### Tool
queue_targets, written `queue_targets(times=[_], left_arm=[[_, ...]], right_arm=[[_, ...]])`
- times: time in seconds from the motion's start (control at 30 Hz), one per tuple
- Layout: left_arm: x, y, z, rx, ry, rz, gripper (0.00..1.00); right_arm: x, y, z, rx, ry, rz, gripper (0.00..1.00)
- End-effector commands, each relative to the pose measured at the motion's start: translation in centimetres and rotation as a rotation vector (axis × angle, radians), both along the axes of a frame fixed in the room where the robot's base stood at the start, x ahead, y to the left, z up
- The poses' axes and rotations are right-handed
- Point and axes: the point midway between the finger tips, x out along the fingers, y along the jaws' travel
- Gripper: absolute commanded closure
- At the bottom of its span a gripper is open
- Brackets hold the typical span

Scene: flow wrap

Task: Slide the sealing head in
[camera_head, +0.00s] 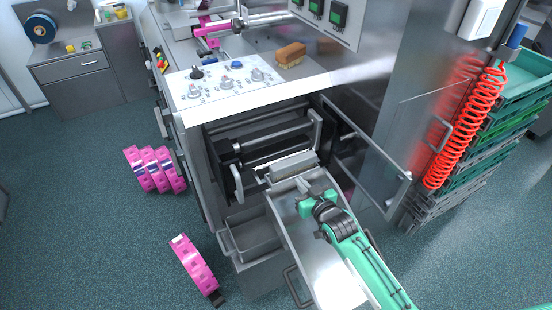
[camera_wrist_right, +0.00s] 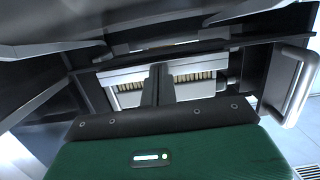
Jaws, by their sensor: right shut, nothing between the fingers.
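The sealing head, a pale grey metal block (camera_head: 292,166), sits at the mouth of the machine's dark open bay (camera_head: 262,140), at the far end of a metal slide-out plate (camera_head: 330,262). My right gripper (camera_head: 303,186) is above that plate, just on the near side of the block. In the right wrist view its dark fingers (camera_wrist_right: 160,84) are together and empty, in front of a light metal face with rows of brassy teeth (camera_wrist_right: 195,77). Whether the fingertips touch the block cannot be told. My left gripper is not in view.
An open door with a clear pane (camera_head: 372,155) stands right of the bay. An open metal drawer (camera_head: 250,236) lies below left. Pink rings (camera_head: 155,170) are on the floor at left. A red coiled hose (camera_head: 467,125) hangs beside green crates (camera_head: 520,80) at right.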

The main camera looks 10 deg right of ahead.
Motion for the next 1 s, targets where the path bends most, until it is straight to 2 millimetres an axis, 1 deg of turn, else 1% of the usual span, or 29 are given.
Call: queue_targets(times=[0.1,0.7,0.83,1.0], left_arm=[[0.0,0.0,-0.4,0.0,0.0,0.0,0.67],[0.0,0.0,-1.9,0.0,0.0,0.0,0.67],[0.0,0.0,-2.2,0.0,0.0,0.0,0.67],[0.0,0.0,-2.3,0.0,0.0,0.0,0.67]], right_arm=[[1.1,0.4,0.0,0.001,-0.003,0.0,1.0],[6.2,2.2,-0.1,0.0,-0.001,0.0,1.0],[7.1,2.6,-0.1,0.001,-0.001,0.0,1.0],[7.6,2.8,0.0,0.001,0.0,0.0,1.0]])
